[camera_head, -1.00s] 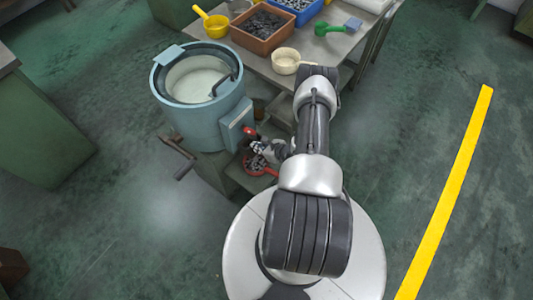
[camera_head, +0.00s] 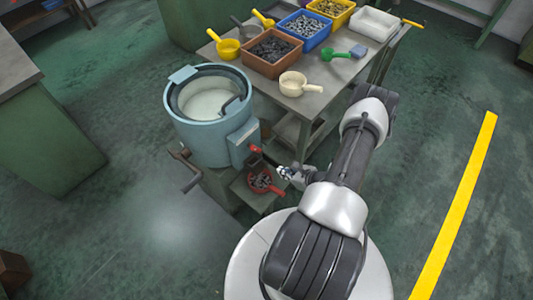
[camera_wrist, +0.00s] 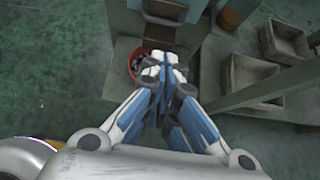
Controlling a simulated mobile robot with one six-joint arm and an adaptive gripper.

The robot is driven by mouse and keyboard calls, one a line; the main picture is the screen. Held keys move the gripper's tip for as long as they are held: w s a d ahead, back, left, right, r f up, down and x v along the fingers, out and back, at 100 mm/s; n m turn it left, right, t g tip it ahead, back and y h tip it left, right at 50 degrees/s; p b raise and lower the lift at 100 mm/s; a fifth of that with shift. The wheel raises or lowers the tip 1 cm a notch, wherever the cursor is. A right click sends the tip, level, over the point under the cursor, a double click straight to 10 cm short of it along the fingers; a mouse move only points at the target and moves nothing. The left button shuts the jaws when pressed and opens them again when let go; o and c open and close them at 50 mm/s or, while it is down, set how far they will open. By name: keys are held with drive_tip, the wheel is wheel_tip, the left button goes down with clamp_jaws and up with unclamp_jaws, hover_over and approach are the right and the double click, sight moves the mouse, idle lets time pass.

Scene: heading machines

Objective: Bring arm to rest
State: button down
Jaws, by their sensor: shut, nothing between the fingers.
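My gripper (camera_head: 285,172) is at the end of my arm, low beside the blue round machine, just right of a red scoop. In the wrist view my gripper (camera_wrist: 163,72) is shut and empty, its fingertips together. The red scoop (camera_head: 262,181) holds dark small parts and rests on a low ledge under the machine's outlet; it also shows in the wrist view (camera_wrist: 133,67), partly hidden behind the fingers. My gripper appears apart from it, though the wrist view overlaps them. My arm stretches from my round base toward the upper right and folds back down.
The blue round machine (camera_head: 203,130) has a crank at its left. A table (camera_head: 318,101) behind holds a brown bin (camera_head: 272,68), a blue bin (camera_head: 306,42), a cream scoop (camera_head: 293,84), and a green scoop (camera_head: 337,55). Floor right of my arm, toward the yellow line (camera_head: 455,205), is clear.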

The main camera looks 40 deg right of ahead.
drive_tip(key=shift+r, duration=0.15)
drive_tip(key=w+a+r+n+y, duration=0.25)
drive_tip(key=w+r+n, duration=0.2)
drive_tip(key=r, duration=0.45)
drive_tip(key=w+a+r+n+y, duration=0.2)
drive_tip(key=w+a+r+n, duration=0.15)
drive_tip(key=w+r, duration=0.35)
drive_tip(key=a+r+n+g+y, duration=0.1)
drive_tip(key=a+r+n+g, duration=0.1)
drive_tip(key=a+r+n, duration=0.55)
drive_tip(key=a+r+n+g+y, duration=0.15)
drive_tip(key=a+r, duration=0.35)
drive_tip(key=r, duration=0.5)
drive_tip(key=s+a+r+n+g+h, duration=0.3)
drive_tip(key=s+a+r+n+g, duration=0.2)
drive_tip(key=s+a+r+n, duration=0.55)
drive_tip(key=s+r+n+t+h, duration=0.3)
drive_tip(key=s+r+n+h, duration=0.1)
drive_tip(key=s+r+n, duration=0.3)
drive_tip(key=shift+s+a+r+n+h, duration=0.3)
drive_tip(key=shift+s+n+h, duration=0.1)
drive_tip(key=shift+s, duration=0.75)
